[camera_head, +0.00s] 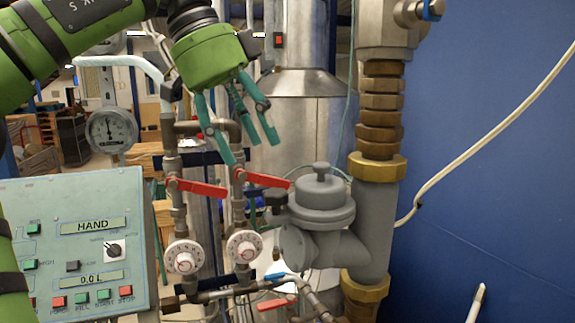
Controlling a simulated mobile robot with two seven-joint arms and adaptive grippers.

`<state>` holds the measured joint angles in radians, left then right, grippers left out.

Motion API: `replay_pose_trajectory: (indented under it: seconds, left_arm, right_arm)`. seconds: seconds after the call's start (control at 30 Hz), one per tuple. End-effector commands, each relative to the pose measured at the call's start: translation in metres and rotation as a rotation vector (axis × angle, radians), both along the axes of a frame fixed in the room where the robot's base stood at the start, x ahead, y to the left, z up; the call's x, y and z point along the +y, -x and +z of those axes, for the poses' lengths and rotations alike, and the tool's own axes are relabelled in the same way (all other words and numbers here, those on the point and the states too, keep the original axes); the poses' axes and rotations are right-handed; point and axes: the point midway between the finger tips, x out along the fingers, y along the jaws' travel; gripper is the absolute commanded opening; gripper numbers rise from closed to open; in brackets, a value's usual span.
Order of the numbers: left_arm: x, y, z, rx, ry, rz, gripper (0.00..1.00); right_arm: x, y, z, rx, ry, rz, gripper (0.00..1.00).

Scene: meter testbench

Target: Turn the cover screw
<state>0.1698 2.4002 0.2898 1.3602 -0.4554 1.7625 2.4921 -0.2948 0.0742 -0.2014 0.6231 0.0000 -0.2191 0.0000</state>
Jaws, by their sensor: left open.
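A grey water meter (369,230) stands in a vertical pipe at the right of centre. Its round cover (321,195) faces up and has a small raised knob (321,168) on top, which looks like the cover screw. My left gripper (252,152) comes down from the upper left. Its teal fingers are spread and empty. They hang left of the cover and a little higher in the picture, apart from the knob. My right gripper is not in view.
Red lever valves (201,187) and white dials (184,257) sit on thin pipes below my gripper. A control panel (78,245) stands at the lower left. A pressure gauge (111,130) is behind. A blue wall (480,180) fills the right side, with a pale cable.

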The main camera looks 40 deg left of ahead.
Motion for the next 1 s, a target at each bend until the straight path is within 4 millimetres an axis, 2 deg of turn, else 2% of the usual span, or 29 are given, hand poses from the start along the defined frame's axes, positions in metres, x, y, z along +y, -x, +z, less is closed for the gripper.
replay_pose_trajectory:
  seconds: [0.17,0.5,0.63,1.0]
  left_arm:
    - [-0.009,-0.001,-0.005,0.028,-0.028,0.021,0.57]
    - [-0.021,-0.012,-0.046,0.026,-0.024,0.017,0.57]
    - [-0.024,-0.016,-0.058,0.025,-0.024,0.02,0.57]
    - [-0.026,-0.018,-0.064,0.023,-0.024,0.02,0.57]
  right_arm:
    - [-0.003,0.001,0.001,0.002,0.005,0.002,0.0]
    - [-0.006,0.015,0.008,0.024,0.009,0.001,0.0]
    - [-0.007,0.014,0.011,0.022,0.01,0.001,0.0]
    - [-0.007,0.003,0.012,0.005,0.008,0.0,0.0]
